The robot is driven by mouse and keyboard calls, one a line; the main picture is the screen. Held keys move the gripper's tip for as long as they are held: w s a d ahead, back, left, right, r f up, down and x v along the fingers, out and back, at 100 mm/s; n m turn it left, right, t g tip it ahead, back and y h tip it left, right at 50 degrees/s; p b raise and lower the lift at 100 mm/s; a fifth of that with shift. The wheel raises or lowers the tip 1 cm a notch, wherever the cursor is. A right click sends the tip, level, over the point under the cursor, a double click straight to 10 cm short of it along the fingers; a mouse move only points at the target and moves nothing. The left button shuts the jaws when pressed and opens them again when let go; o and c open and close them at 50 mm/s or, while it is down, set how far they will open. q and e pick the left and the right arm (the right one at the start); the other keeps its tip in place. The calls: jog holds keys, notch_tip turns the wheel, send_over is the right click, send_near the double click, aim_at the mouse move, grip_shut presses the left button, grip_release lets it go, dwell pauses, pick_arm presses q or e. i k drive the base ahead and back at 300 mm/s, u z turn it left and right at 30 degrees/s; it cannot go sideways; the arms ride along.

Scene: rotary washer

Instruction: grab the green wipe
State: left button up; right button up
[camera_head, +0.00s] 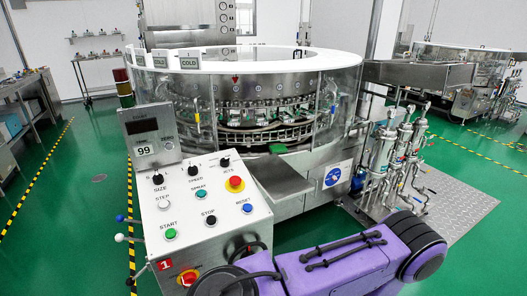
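A small green patch (278,148) shows at the front rim of the round washer, just above the steel chute. It may be the green wipe, but it is too small to tell. No other cloth stands out clearly against the green floor. A purple arm link of mine with black joints crosses the bottom of the view. Neither of my grippers can be seen, so their distance to the green patch is not shown.
The rotary washer (250,62) with clear guards fills the middle. A control panel (200,205) with buttons stands in front at left. The steel chute (283,178) juts forward. Upright filters and pipes (385,155) stand at right. Green floor (75,190) is open at left.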

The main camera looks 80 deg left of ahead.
aim_at(279, 149)
jog(key=u, duration=1.7)
